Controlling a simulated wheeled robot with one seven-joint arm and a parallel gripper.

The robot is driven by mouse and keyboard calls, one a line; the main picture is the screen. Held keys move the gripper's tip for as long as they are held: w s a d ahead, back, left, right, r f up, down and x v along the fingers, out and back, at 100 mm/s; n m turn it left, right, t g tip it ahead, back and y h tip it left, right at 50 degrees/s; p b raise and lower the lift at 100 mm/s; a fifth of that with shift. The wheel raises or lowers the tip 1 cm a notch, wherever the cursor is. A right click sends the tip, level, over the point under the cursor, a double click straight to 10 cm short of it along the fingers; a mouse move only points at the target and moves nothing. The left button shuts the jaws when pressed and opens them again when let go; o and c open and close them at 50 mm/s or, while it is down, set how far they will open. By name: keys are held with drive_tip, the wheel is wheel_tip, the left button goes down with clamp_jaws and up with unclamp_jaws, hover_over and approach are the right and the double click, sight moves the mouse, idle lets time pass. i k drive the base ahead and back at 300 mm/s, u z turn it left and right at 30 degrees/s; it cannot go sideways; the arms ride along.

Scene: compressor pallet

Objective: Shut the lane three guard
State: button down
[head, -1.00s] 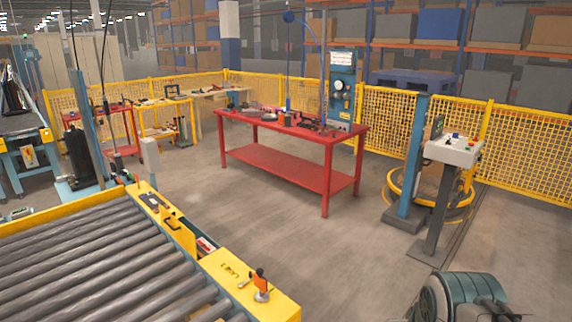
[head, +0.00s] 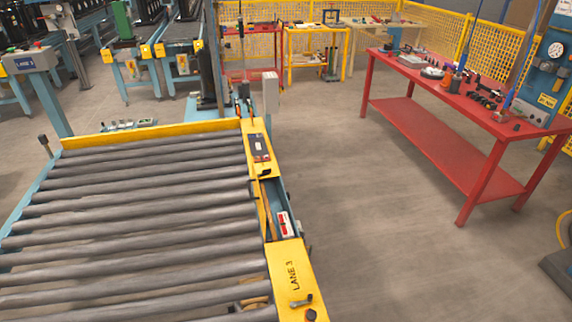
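The lane three conveyor has a yellow side cover marked LANE 3 (head: 293,268) at the near right of its rollers. A second yellow cover section (head: 258,147) lies farther along the same side. Between them is an open gap, with a red-and-white part (head: 284,223) inside. A narrow yellow panel (head: 265,210) stands along the roller side of this gap, seen almost edge-on; it looks like the guard, raised rather than flat over the gap. A small grey handle (head: 301,301) is on the LANE 3 cover. My gripper is not in view.
Grey rollers (head: 140,210) fill the left. A red workbench (head: 440,150) with tools stands to the right, with clear floor (head: 370,215) between. A grey box on a post (head: 270,93) rises behind the conveyor. A LANE 3 control box (head: 28,61) stands far left.

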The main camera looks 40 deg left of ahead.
sight(259, 198)
drive_tip(key=u, duration=0.15)
drive_tip(key=i, duration=1.95)
drive_tip(key=u, duration=0.95)
drive_tip(key=i, duration=1.3)
drive_tip(key=u, duration=1.7)
drive_tip(key=i, duration=0.85)
drive_tip(key=u, duration=0.45)
